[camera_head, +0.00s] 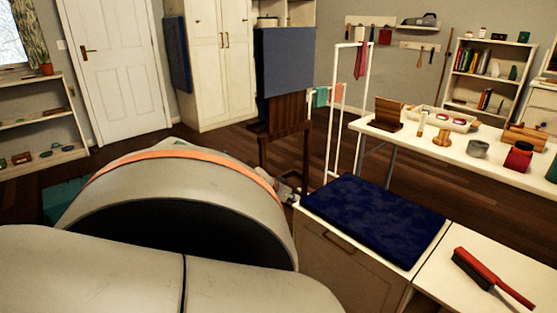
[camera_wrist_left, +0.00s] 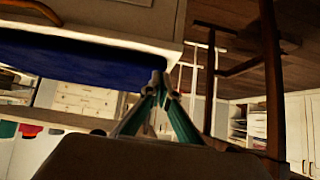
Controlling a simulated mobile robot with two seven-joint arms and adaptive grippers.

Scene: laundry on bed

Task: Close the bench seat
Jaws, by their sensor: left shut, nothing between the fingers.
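The bench (camera_head: 340,255) is a pale cabinet with a dark handle on its front. Its seat, with a dark blue cushion (camera_head: 375,220), lies flat or nearly flat on top; I cannot tell whether a thin gap is left under it. My left gripper (camera_head: 294,197) is at the bench's left corner, beside the seat edge, partly hidden by my arm. In the left wrist view its fingers (camera_wrist_left: 160,78) meet at the tips, empty, close to the cushion (camera_wrist_left: 70,60) and the pale seat edge. I cannot tell whether they touch it. My right gripper is out of view.
A red brush (camera_head: 485,275) lies on the pale surface right of the bench. A long white table (camera_head: 400,132) with several small items stands behind. A wooden stand (camera_head: 287,125) and a white rack (camera_head: 335,110) stand just beyond the bench. Open floor lies between bench and table.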

